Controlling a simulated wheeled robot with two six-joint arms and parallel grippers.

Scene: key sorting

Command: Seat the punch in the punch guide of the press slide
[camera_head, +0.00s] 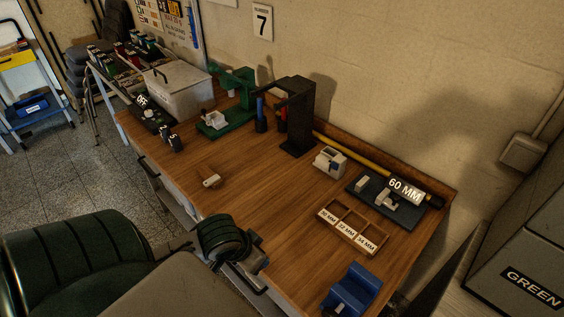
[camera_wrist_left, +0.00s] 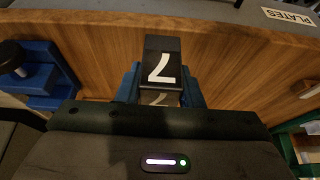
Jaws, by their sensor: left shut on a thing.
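My left gripper (camera_wrist_left: 160,95) is shut on a black block-shaped punch (camera_wrist_left: 161,62) with a white 7. The block sits between blue finger pads in the left wrist view. In the head view the left gripper (camera_head: 252,258) is low over the bench's front edge, and I cannot make out the punch there. A green press (camera_head: 236,80) stands at the back of the bench. In front of it is a green base (camera_head: 212,131) with a pale block (camera_head: 215,119); I cannot tell whether this is the slide with the punch guide. My right gripper is not in view.
Two small black numbered blocks (camera_head: 175,143) stand at the bench's left. A tall black frame (camera_head: 297,140) stands behind the middle. A wooden divided tray (camera_head: 353,233), a dark plate fixture (camera_head: 365,198) and a blue block (camera_head: 350,290) occupy the right. The wooden middle is mostly clear.

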